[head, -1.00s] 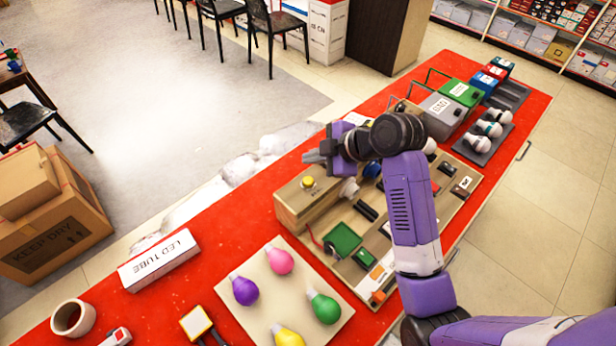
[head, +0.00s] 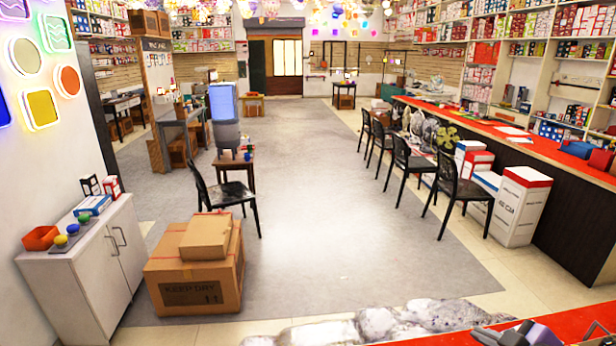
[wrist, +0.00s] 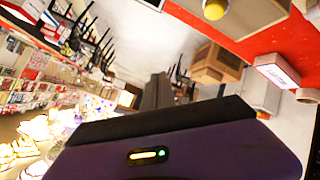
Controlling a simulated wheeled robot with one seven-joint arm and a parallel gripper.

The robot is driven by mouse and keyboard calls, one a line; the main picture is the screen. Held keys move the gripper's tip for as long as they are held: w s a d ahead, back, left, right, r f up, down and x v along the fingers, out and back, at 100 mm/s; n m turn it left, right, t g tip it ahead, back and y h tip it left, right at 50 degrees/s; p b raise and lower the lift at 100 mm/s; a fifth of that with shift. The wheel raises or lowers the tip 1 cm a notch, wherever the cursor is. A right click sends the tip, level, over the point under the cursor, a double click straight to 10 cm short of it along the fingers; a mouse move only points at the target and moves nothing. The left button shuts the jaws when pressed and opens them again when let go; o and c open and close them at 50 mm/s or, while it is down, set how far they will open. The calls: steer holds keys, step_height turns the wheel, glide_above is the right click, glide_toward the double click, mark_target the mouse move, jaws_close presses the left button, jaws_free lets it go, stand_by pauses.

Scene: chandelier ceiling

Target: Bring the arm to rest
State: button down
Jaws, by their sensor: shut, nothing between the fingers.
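My gripper (head: 503,335) shows at the bottom right edge of the head view, above the red counter top (head: 585,325). Only its grey fingers and a bit of purple housing are in that picture. The fingers are shut with nothing between them. In the wrist view the purple gripper body (wrist: 180,150) with a small lit indicator fills the lower part. The rest of my arm is out of the head view.
The wrist view shows the red counter (wrist: 240,30) with a yellow button (wrist: 215,9) and a white box (wrist: 277,71). In the head view, cardboard boxes (head: 195,280) stand on the floor, a white cabinet (head: 85,270) at left, black chairs (head: 455,190) along another counter.

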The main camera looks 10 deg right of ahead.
steer(key=s+a+f+m+t+b, duration=0.1)
steer(key=s+a+f+m+b, duration=0.1)
steer(key=s+a, duration=0.4)
steer(key=s+a+f+m+t+b, duration=0.1)
steer(key=s+a+f+m+b, duration=0.2)
steer(key=s, duration=1.4)
steer(key=s+a+f+m+t+b, duration=0.1)
steer(key=s+a+f+m+b, duration=0.1)
steer(key=s+a, duration=0.8)
steer(key=shift+s+a+f+m+t, duration=0.15)
steer(key=shift+s+a+m+t, duration=0.2)
steer(key=shift+s, duration=0.8)
